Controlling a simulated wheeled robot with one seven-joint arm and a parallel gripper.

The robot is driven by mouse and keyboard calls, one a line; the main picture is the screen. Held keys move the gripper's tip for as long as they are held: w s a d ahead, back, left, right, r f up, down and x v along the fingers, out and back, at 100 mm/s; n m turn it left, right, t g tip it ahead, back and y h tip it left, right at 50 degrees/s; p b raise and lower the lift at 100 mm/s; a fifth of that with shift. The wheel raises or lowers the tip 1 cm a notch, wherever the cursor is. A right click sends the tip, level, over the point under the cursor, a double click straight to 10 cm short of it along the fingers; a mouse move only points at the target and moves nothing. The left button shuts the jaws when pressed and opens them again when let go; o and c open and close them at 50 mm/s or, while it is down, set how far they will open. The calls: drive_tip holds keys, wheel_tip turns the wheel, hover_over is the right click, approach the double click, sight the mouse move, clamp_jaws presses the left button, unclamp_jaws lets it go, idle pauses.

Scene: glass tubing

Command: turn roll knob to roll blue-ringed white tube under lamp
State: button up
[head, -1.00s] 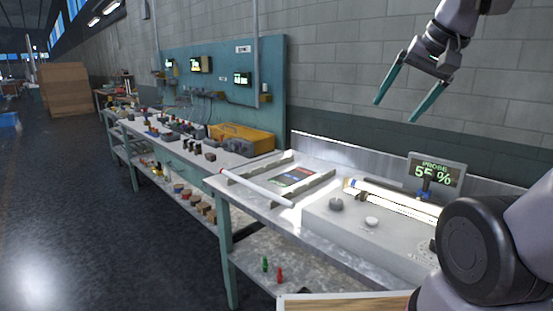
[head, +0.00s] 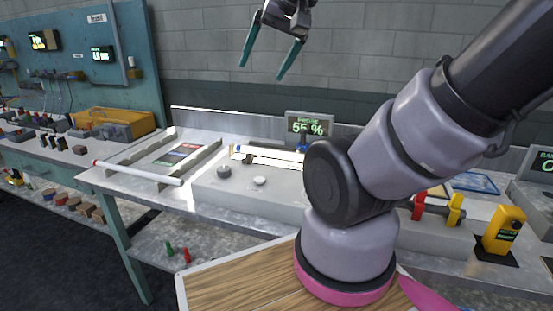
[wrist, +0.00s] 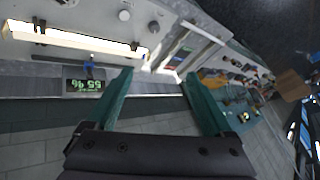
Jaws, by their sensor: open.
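The grey bench unit (head: 215,188) carries a dark grey knob (head: 223,171) and a white knob (head: 259,181) on top; I cannot read which is the roll knob. Behind them a white tube with a blue band near its left end (head: 238,151) lies beside a brightly lit strip, the lamp (head: 275,161). My arm hides the right end. The wrist view shows the lit strip (wrist: 75,39), the grey knob (wrist: 153,26) and the white knob (wrist: 124,15). My gripper (head: 261,72) is open and empty, well above and behind the unit; its fingers also show in the wrist view (wrist: 157,78).
A display reading 55 % (head: 310,127) stands behind the unit. A white tube with a red end (head: 137,173) lies across rails at left. A yellow meter (head: 504,230) stands at right. A wall (head: 385,80) is behind the bench.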

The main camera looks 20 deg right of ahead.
drive_tip(key=w+f+m+g, duration=0.2)
drive_tip(key=w, duration=0.5)
drive_tip(key=m+g+y, duration=0.2)
drive_tip(key=m+g, duration=0.5)
hover_over(224, 168)
drive_tip(key=w+d, duration=0.2)
drive_tip(key=d, duration=0.2)
wheel_tip(224, 168, down, 22)
drive_tip(key=x, duration=1)
drive_tip(key=shift+f, duration=0.25)
drive_tip(key=shift+c, duration=0.3)
